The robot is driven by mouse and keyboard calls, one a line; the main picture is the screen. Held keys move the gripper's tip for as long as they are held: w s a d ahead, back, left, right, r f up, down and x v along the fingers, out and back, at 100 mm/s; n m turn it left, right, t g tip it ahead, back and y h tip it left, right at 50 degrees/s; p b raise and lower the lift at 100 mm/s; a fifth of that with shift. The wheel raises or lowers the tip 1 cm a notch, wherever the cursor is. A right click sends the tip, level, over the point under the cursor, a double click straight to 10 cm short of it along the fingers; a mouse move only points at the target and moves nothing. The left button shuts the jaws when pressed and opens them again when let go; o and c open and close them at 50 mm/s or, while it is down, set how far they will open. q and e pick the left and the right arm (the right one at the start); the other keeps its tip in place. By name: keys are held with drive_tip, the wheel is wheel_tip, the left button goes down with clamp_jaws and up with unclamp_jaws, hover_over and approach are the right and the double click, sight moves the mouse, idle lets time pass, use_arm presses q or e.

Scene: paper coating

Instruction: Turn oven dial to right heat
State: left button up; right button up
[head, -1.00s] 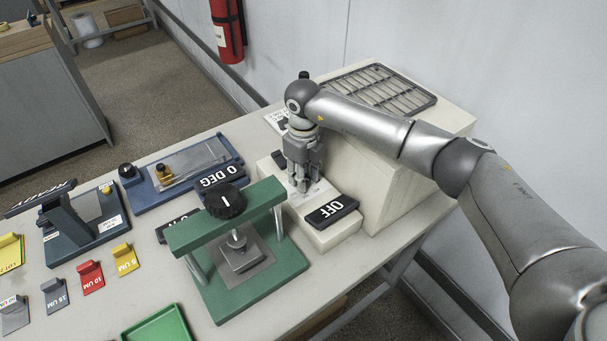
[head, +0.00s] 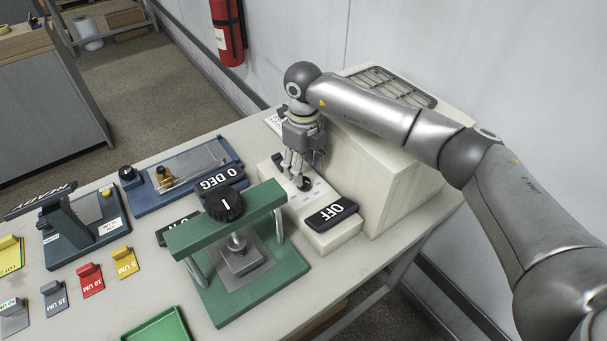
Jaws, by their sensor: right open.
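The oven (head: 385,165) is a large cream box at the back right, with a grille on top. A low cream panel sticks out at its front. A small dark dial (head: 304,184) sits on this panel, partly hidden by my gripper. A black OFF sign (head: 331,212) lies on the panel to the right of the dial. My right gripper (head: 301,176) points down at the dial, open, with its fingers right above or beside it. I cannot tell whether they touch it. My left gripper is not in view.
A green press (head: 262,284) with a black knob stands close in front of the panel. A blue device (head: 185,178) and 0 DEG sign (head: 220,178) lie to the left. Coloured tags (head: 90,281) and a green tray (head: 157,328) are nearer. The wall is behind.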

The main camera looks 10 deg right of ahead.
wheel_tip(320, 180, up, 8)
idle(0.6)
